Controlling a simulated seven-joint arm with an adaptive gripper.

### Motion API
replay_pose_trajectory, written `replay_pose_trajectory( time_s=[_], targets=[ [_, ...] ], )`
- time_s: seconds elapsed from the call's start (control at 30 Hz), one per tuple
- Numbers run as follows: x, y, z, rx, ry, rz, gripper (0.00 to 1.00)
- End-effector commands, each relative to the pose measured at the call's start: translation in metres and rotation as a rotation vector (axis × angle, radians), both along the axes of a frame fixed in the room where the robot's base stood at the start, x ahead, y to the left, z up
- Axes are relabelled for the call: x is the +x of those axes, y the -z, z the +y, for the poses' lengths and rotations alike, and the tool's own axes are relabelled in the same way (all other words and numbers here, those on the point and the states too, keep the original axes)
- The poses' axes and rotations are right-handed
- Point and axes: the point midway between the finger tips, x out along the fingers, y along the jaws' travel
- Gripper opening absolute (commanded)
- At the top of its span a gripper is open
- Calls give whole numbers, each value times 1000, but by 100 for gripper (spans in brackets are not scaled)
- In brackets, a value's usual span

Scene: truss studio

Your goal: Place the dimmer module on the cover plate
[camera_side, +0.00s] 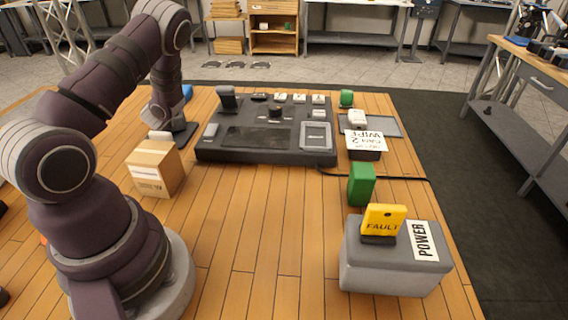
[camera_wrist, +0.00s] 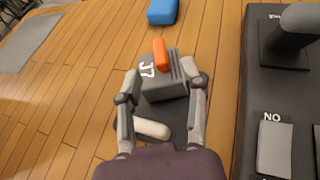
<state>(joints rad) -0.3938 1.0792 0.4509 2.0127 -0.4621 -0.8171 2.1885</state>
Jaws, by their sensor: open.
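My gripper (camera_wrist: 164,80) is open, its two fingers on either side of a dark grey finned block (camera_wrist: 163,92) marked with white characters like "J7". An orange piece (camera_wrist: 160,53) sits at the block's far end. This block may be the dimmer module; its label does not name it. It stands at a flat dark plate (camera_wrist: 178,128); in the side view the plate (camera_side: 184,137) lies left of the console and my arm hides the block. I cannot tell which flat piece is the cover plate; the console (camera_side: 208,153) carries a light grey panel (camera_side: 316,136) and a dark rectangle (camera_side: 256,138).
A white rounded piece (camera_wrist: 151,128) lies near the block. A blue block (camera_wrist: 162,11) is beyond it. A cardboard box (camera_side: 153,168) stands close to my arm. At right are a green block (camera_side: 361,184) and a grey POWER box (camera_side: 390,275) bearing a yellow FAULT piece (camera_side: 383,219). The front middle is clear.

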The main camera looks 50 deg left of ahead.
Motion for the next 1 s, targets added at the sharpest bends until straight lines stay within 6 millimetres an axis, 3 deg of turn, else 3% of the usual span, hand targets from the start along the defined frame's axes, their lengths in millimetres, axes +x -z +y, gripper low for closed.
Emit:
replay_pose_trajectory(
  time_s=[0.2,0.4,0.47,0.57,0.67,0.8,0.9,1.0],
  targets=[
    [-15,-17,-38,-1,6,2,41],
    [-21,-24,-53,-8,-7,-15,41],
    [-20,-29,-56,-45,-55,-88,41],
    [-14,-39,-67,-215,-239,-361,41],
    [-3,-48,-98,-506,-488,-705,41],
    [17,-70,-173,-988,-833,-1044,41],
    [16,-97,-237,-1305,-1064,-1124,41],
    [-2,-121,-288,-1494,-1243,-1104,41]
  ],
)
